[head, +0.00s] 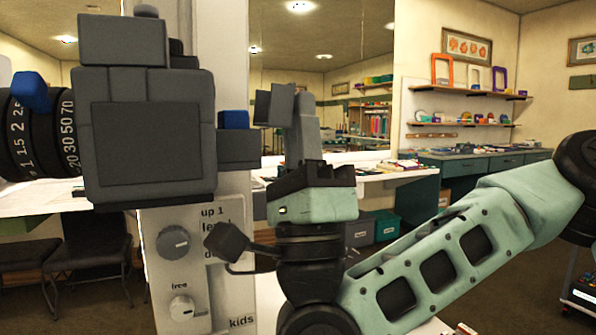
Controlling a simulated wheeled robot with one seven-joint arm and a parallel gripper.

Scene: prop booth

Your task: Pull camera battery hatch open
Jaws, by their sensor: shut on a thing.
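The camera (150,140) is a boxy dark grey body at the left, with a numbered lens (45,130) on its left side. A small grey block (238,148) with a blue piece (234,119) on top sticks out from its right side. My gripper (285,105) points upward to the right of the camera, seen edge-on. It is shut at a small, tilted dark grey piece (272,104), which looks like the battery hatch. The fingertips overlap in this view, and I cannot tell where the hatch joins the camera.
A pale panel (205,220) with knobs and lettering stands below and behind the camera. White counters (40,200) and dark chairs (85,255) are behind at left. Shelves (465,92) and green cabinets (500,158) line the far right wall.

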